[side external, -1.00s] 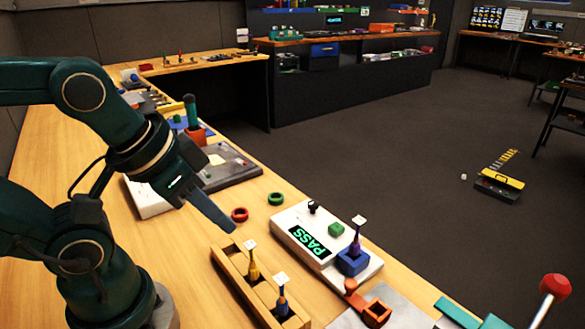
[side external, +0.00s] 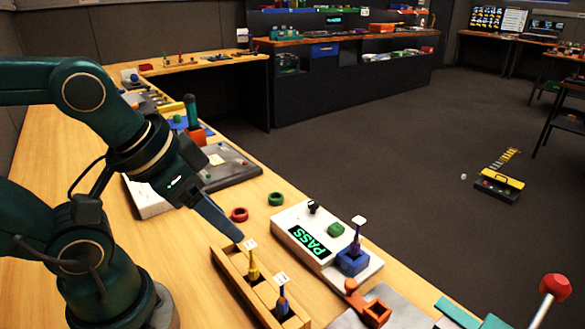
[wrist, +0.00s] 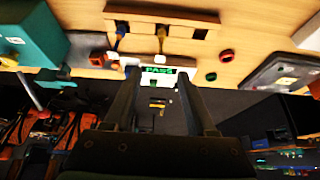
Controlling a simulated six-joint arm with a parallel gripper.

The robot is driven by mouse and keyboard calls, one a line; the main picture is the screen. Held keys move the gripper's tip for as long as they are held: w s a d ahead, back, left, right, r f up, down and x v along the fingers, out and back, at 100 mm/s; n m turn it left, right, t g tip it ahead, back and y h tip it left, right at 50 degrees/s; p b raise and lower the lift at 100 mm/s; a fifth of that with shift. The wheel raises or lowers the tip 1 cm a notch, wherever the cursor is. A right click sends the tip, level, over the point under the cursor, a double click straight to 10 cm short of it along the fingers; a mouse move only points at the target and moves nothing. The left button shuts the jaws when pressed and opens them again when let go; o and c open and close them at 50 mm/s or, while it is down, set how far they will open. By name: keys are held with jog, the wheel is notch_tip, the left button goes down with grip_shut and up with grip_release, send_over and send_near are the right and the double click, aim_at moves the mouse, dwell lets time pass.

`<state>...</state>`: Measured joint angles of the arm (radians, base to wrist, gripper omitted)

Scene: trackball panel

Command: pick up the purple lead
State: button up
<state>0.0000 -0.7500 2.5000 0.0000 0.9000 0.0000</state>
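The purple lead (side external: 356,241) stands upright with a white tag on top, in a blue socket (side external: 352,263) on the white panel (side external: 295,222). The panel's display (side external: 309,240) reads PASS in green. My gripper (side external: 238,237) is in the air to the left of the panel, above the far end of the wooden rack, apart from the lead. In the wrist view my gripper (wrist: 160,92) has its two fingers spread with nothing between them. The panel's display (wrist: 158,70) shows there between the fingers; the purple lead is not clear in that view.
The wooden rack (side external: 235,279) holds a yellow lead (side external: 253,267) and a blue lead (side external: 282,302). Red (side external: 239,214) and green (side external: 276,199) rings lie beyond it. An orange socket (side external: 377,313) lies near the panel's front right. A red-knobbed lever (side external: 555,287) stands far right.

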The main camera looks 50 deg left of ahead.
notch_tip(320, 180, up, 5)
jog(key=m+t+y, duration=0.5)
jog(key=m+t, duration=0.2)
jog(key=m, duration=2.4)
send_over(358, 223)
jog(key=s, duration=0.1)
jog(key=shift+m, duration=0.3)
jog(key=f, duration=1)
jog(key=shift+d, duration=0.2)
jog(key=shift+w+f, duration=0.1)
jog(key=shift+f, duration=0.4)
jog(key=shift+x, duration=2.4)
jog(key=shift+a, duration=0.1)
grip_shut()
